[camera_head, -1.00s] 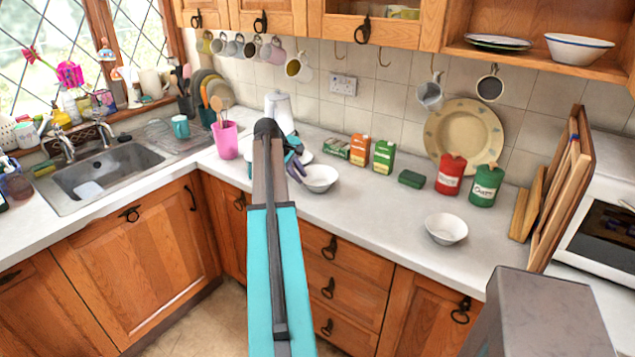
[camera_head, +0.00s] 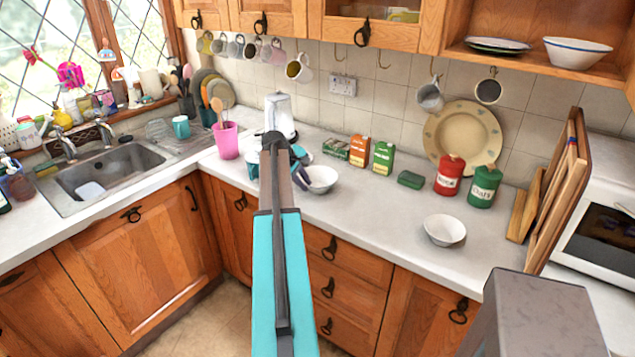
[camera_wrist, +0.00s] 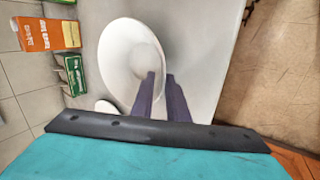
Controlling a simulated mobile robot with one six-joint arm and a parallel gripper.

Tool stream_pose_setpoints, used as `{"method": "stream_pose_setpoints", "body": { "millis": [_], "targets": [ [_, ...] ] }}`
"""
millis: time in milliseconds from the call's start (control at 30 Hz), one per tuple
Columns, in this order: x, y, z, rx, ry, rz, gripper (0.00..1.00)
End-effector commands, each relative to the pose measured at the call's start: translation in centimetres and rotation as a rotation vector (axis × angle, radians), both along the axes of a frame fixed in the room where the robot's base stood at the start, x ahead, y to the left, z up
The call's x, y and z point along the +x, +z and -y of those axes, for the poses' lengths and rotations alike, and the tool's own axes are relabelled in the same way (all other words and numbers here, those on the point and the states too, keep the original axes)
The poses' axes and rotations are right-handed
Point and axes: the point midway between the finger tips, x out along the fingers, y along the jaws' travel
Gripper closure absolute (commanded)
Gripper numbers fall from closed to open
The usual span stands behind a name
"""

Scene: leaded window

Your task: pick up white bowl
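A white bowl (camera_head: 321,178) stands on the counter beside my gripper (camera_head: 302,181). In the wrist view the bowl (camera_wrist: 125,60) lies under and ahead of my two dark purple fingers (camera_wrist: 161,76). One finger overlaps the bowl's inside and the other is just past its rim. A narrow gap shows between them; I cannot tell whether they grip the rim. A second white bowl (camera_head: 445,230) stands apart, nearer the counter's front edge on the right.
Boxes (camera_head: 360,151), a green block (camera_head: 411,179) and red (camera_head: 450,175) and green (camera_head: 484,186) canisters stand behind the bowls. A pink utensil cup (camera_head: 227,140) is left of my arm. The counter between the two bowls is clear.

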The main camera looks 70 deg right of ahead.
Motion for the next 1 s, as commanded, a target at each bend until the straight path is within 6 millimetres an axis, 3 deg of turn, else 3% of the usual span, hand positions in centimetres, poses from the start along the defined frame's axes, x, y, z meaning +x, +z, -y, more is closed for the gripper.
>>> {"method": "stream_pose_setpoints", "body": {
  "millis": [233,767,900,1000],
  "targets": [
    [-0.2,-1.4,0.8,0.0,0.0,0.0,0.86],
    [-0.2,-1.5,0.8,0.0,0.001,0.0,0.86],
    [-0.2,-1.5,0.8,0.0,0.001,0.0,1.0],
    [-0.2,-1.5,0.8,0.0,0.001,0.0,1.0]
  ]
}}
